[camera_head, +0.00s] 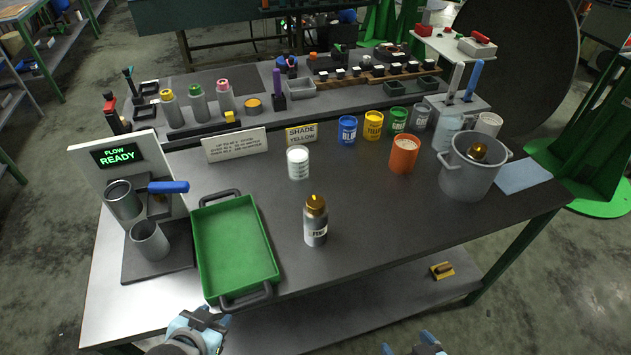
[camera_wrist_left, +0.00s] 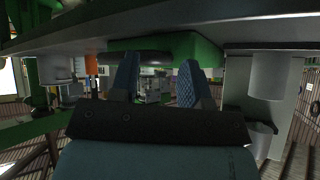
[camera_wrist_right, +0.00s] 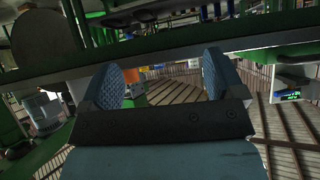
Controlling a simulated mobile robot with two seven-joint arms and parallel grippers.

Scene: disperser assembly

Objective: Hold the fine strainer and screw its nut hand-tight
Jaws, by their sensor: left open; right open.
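The fine strainer (camera_head: 315,226) is a grey cylinder with a label that seems to read "FINE". It stands upright on the middle front of the table, with a brass nut (camera_head: 315,203) on its top. How tight the nut sits cannot be told. My left gripper (camera_head: 205,318) is low at the front edge, left of the strainer and near the green tray's front handle. Its fingers are apart and empty in the left wrist view (camera_wrist_left: 158,82). My right gripper (camera_head: 415,347) is at the bottom edge, right of the strainer, also open and empty in the right wrist view (camera_wrist_right: 166,78).
A green tray (camera_head: 262,283) lies left of the strainer. A white-filled beaker (camera_head: 298,162) stands behind it. An orange container (camera_head: 403,154) and a grey pot (camera_head: 465,178) stand to the right. A flow stand (camera_head: 125,200) is at left. The table right of the strainer is clear.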

